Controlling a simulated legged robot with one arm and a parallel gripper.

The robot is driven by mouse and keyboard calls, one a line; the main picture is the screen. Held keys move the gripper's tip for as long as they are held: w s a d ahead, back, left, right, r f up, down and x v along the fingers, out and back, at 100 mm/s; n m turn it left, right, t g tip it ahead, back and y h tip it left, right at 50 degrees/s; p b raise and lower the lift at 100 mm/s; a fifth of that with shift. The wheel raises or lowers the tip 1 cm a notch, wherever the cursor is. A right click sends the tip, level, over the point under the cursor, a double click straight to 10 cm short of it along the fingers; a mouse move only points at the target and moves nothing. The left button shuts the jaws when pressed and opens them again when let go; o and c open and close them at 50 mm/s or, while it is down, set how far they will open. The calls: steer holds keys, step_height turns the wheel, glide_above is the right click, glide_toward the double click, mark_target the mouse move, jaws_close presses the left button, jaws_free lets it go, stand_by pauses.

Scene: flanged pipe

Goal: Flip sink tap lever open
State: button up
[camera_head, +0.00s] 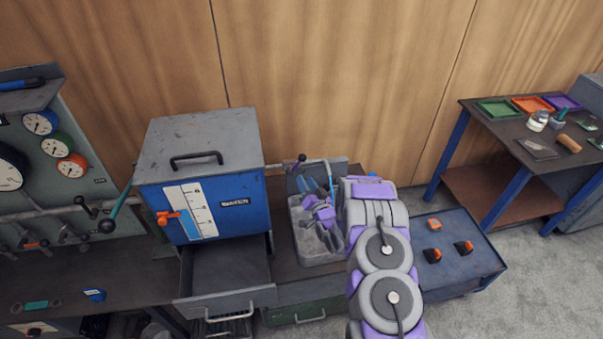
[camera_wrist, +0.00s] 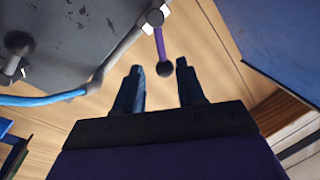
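The sink tap (camera_head: 318,162) is a grey pipe with a light blue spout, standing over the grey sink (camera_head: 305,254). Its lever (camera_head: 300,158) is a thin purple rod ending in a dark ball. In the wrist view the lever (camera_wrist: 159,45) hangs from the pipe joint, with its ball knob (camera_wrist: 165,69) between my fingertips in the picture. My gripper (camera_head: 308,186) is over the sink, just below the tap. In the wrist view my gripper (camera_wrist: 158,66) is open. I cannot tell whether a finger touches the knob.
A blue cabinet (camera_head: 235,190) with an open drawer (camera_head: 228,270) stands left of the sink. A gauge panel (camera_head: 75,185) is at far left. A low blue cart (camera_head: 460,245) with orange-and-black items is at right, before a table of trays (camera_head: 497,108). A wooden wall is behind.

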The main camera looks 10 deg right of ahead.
steer(key=v, duration=0.6)
steer(key=shift+p, duration=0.3)
